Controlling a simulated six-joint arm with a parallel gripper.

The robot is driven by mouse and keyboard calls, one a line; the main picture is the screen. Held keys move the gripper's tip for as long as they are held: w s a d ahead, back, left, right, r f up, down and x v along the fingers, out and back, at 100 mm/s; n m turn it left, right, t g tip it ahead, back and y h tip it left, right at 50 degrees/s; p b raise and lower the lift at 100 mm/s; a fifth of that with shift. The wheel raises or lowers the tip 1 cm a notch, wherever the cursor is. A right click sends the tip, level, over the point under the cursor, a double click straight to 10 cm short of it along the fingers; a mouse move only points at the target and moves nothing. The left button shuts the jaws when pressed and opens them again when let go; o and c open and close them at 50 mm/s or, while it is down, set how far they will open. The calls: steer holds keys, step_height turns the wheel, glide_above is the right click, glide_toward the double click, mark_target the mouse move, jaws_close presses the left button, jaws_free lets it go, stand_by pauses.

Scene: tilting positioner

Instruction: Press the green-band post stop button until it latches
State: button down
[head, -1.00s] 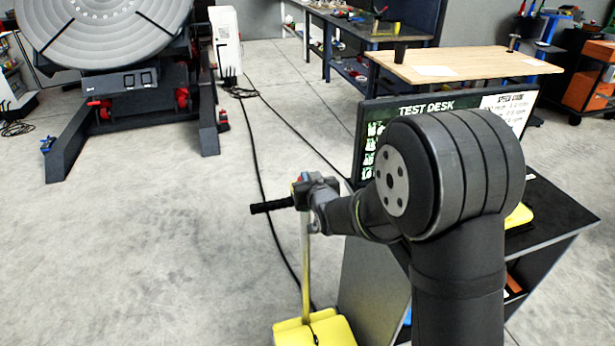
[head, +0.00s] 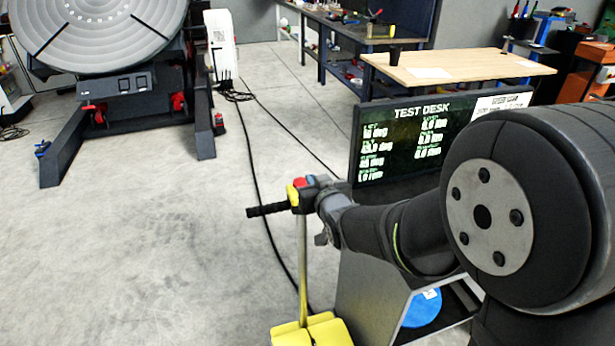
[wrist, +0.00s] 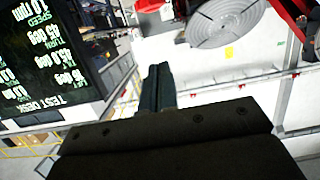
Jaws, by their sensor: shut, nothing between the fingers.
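A yellow post (head: 302,265) stands on a yellow base (head: 312,331) left of the test desk. At its top a yellow part (head: 293,195) and a red part (head: 299,182) show beside my gripper, which hides some of the post head. I cannot make out a green band or tell whether the red part is a button. My gripper (head: 249,211) is shut and empty, its dark fingers pointing left past the post top in the head view. I cannot tell whether it touches the post. The shut fingers (wrist: 158,72) also show in the wrist view, pointing away from the post.
The test desk with its screen (head: 430,135) stands right of the post, close to my arm. A wooden-top table (head: 455,68) is behind it. The large tilting positioner (head: 110,30) is at back left. Cables (head: 258,180) run over the floor; the left floor is clear.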

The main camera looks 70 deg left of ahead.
steer(key=shift+v, duration=0.85)
steer(key=shift+a, duration=0.15)
steer(key=x, duration=0.5)
steer(key=r+x, duration=0.1)
steer(key=x, duration=0.2)
steer(key=shift+a, duration=0.5)
steer(key=v, duration=0.5)
steer(key=shift+d, duration=0.3)
